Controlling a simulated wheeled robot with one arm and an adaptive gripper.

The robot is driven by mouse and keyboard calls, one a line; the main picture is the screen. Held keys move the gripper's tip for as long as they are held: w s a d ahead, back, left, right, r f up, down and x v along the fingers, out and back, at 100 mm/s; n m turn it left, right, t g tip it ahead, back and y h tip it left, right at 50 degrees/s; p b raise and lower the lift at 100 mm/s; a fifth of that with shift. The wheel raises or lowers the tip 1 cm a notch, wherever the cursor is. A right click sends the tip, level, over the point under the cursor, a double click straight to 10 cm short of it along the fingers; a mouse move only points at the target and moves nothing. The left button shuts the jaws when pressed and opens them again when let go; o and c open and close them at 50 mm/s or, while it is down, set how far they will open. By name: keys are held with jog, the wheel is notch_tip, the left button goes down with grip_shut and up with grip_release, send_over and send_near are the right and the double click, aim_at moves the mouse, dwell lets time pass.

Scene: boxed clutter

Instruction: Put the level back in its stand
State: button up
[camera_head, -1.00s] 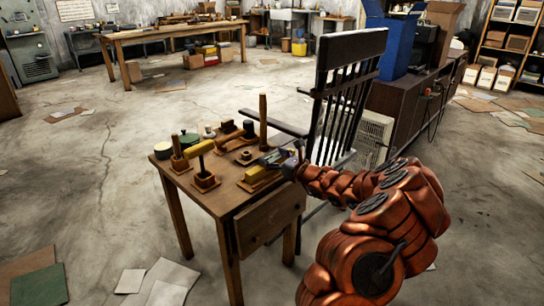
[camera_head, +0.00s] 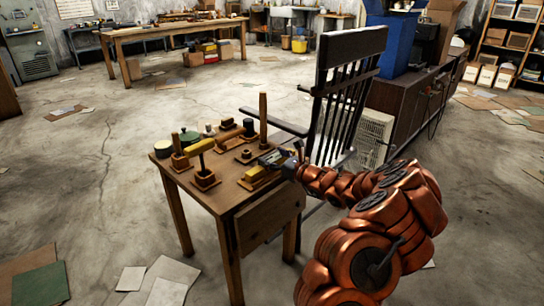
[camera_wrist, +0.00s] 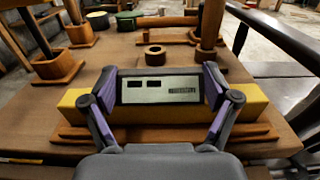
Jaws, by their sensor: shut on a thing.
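The level (camera_wrist: 68,102) is a long yellow bar with a grey display panel (camera_wrist: 160,90) at its middle in the wrist view. My gripper (camera_wrist: 160,85) is shut on the display part, one purple-sided finger at each end of it. A flat wooden stand (camera_wrist: 72,131) lies directly under the bar, roughly in line with it. I cannot tell whether the bar rests fully in the stand. In the head view the level's yellow end (camera_head: 256,172) shows near the table's right side, beside my gripper (camera_head: 281,160).
The small wooden table (camera_head: 228,205) also bears a yellow-handled tool in a block (camera_head: 206,181), an upright wooden handle (camera_head: 263,118), a ring block (camera_wrist: 154,57) and a green pot (camera_head: 189,138). A dark chair (camera_head: 350,60) stands close behind the table.

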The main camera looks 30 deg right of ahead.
jog(key=o, duration=1.1)
jog(key=shift+s+d, duration=0.1)
jog(key=shift+s, duration=0.05)
jog(key=v, duration=1.1)
jog(key=shift+s, duration=0.35)
jog(key=shift+d, duration=0.1)
